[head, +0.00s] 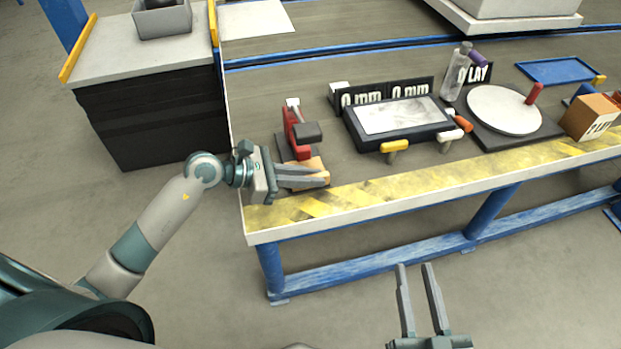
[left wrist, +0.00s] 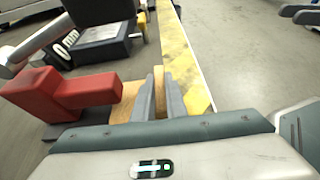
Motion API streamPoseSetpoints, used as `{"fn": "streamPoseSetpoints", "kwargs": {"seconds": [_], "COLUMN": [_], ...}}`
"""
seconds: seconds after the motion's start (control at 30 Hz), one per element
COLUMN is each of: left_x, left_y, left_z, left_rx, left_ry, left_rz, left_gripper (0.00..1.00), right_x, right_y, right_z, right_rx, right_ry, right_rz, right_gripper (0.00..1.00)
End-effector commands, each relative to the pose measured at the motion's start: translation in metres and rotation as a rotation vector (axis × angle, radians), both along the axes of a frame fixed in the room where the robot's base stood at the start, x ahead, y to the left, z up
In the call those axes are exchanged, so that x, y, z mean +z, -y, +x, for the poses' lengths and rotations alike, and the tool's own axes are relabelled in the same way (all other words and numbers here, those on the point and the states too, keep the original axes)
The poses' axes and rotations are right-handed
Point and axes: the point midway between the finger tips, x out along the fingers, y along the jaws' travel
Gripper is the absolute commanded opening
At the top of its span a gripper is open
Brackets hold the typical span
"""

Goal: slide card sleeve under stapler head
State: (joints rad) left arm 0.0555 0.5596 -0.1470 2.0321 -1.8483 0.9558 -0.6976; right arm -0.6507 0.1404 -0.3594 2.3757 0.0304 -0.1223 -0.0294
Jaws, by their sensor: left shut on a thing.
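The red stapler (head: 300,132) stands near the left end of the bench, with a dark block at its head. In the left wrist view its red body (left wrist: 62,92) is left of my fingers. My left gripper (head: 327,178) is shut on the tan card sleeve (head: 318,166), at the bench's front edge in front of the stapler. The sleeve's edge shows between the fingers (left wrist: 160,92) in the left wrist view. A tan surface lies beside the stapler's red end; I cannot tell whether the sleeve reaches under the head. My right gripper (head: 414,268) is open and empty in front of the bench.
A black-framed tray (head: 400,115) with yellow and white handles sits right of the stapler, with "0 mm" signs (head: 385,94) behind. Further right are a round white plate (head: 503,110), a bottle (head: 456,75) and a cardboard box (head: 590,117).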

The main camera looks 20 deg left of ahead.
Motion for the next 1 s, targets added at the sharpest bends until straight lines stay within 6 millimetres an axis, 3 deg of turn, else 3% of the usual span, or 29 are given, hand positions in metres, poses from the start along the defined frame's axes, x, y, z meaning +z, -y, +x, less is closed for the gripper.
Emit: {"fn": "streamPoseSetpoints", "kwargs": {"seconds": [0.93, 0.97, 1.0], "left_x": [-0.004, -0.003, -0.003], "left_y": [-0.010, -0.010, -0.010], "left_z": [0.015, 0.015, 0.015], "left_rx": [0.000, 0.000, 0.000], "left_ry": [0.001, 0.001, 0.001], "left_rz": [-0.001, -0.001, -0.001], "left_gripper": [0.00, 0.16, 0.26], "right_x": [-0.011, -0.011, -0.010], "right_y": [0.000, 0.000, 0.000], "right_z": [0.000, 0.000, 0.000], "right_rx": [0.000, 0.000, 0.000], "right_ry": [0.000, 0.000, 0.000], "right_rz": [0.000, 0.000, 0.000], "right_gripper": [0.31, 0.31, 0.31]}}
